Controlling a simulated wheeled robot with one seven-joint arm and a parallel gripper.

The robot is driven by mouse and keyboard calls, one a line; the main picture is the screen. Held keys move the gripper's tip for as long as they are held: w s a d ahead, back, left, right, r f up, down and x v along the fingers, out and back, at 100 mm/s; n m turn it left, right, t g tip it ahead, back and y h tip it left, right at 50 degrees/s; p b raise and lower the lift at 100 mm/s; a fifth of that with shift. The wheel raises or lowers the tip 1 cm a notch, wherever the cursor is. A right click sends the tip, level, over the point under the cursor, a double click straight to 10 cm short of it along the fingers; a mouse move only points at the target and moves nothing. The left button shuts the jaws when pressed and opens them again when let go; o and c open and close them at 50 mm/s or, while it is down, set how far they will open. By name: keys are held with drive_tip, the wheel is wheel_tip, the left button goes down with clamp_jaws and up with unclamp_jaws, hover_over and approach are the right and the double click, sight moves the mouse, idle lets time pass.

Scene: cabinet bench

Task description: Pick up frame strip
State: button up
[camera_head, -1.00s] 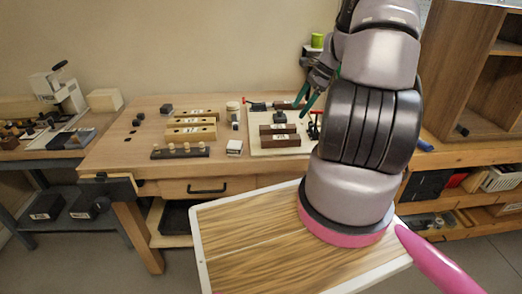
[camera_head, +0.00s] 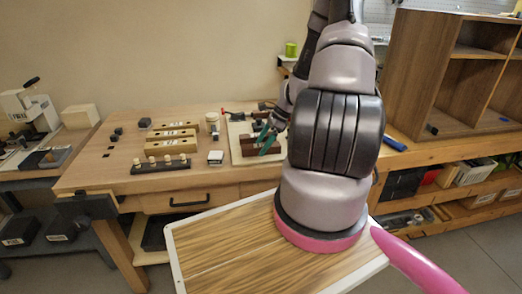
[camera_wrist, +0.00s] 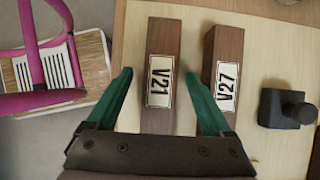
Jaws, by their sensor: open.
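A dark brown wooden strip (camera_wrist: 160,78) labelled V21 lies on a pale board in the wrist view. A second brown strip (camera_wrist: 224,70), its label ending in 27, lies to its right. My gripper (camera_wrist: 158,76) is open, with one green finger on each side of the V21 strip. I cannot tell how far above it the fingers are. In the head view my gripper (camera_head: 265,141) is over the pale board (camera_head: 241,159) on the bench, and a brown strip (camera_head: 246,140) shows to its left. My arm hides the board's right part.
A black knobbed block (camera_wrist: 287,108) stands right of the strips. Light wooden strips (camera_head: 170,144) and a dark rail with round pegs (camera_head: 160,166) lie left of the board. A blue cylinder (camera_head: 395,143) lies right of my arm.

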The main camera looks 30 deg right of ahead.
drive_tip(key=shift+w+a+f, duration=0.1)
drive_tip(key=shift+a+f, duration=0.1)
drive_tip(key=shift+f, duration=0.15)
clamp_jaws()
drive_tip(key=shift+r, duration=0.1)
